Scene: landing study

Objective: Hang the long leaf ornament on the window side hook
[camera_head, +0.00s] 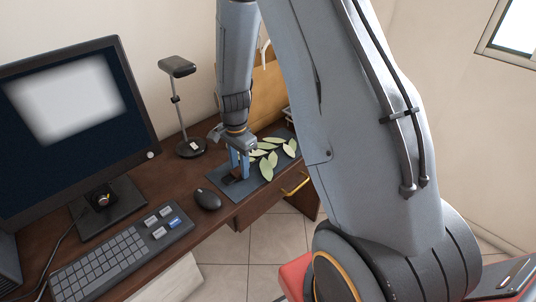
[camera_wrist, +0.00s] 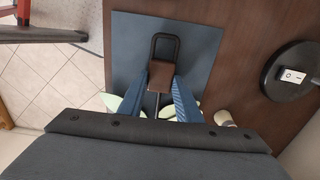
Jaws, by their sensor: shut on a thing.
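The leaf ornament lies on a dark blue-grey mat (camera_head: 212,168) on the desk. Its pale and green leaves (camera_head: 267,169) spread to the right of my gripper (camera_head: 239,165). In the wrist view, my gripper (camera_wrist: 164,90) is shut on the ornament's brown block (camera_wrist: 161,73), with a blue finger on each side. A black wire loop (camera_wrist: 153,42) extends from the block over the mat (camera_wrist: 204,40). Leaf tips (camera_wrist: 112,102) show beside the fingers; the rest of the leaves are hidden there. A pale hook-like shape (camera_head: 265,53) shows at the back, partly behind my arm.
A monitor (camera_head: 70,120), keyboard (camera_head: 115,248) and mouse (camera_head: 207,199) stand left of the mat. A desk lamp (camera_head: 178,67) stands behind; its round base (camera_wrist: 290,85) is close in the wrist view. A tan panel (camera_head: 268,92) stands behind. A window (camera_head: 515,30) is upper right.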

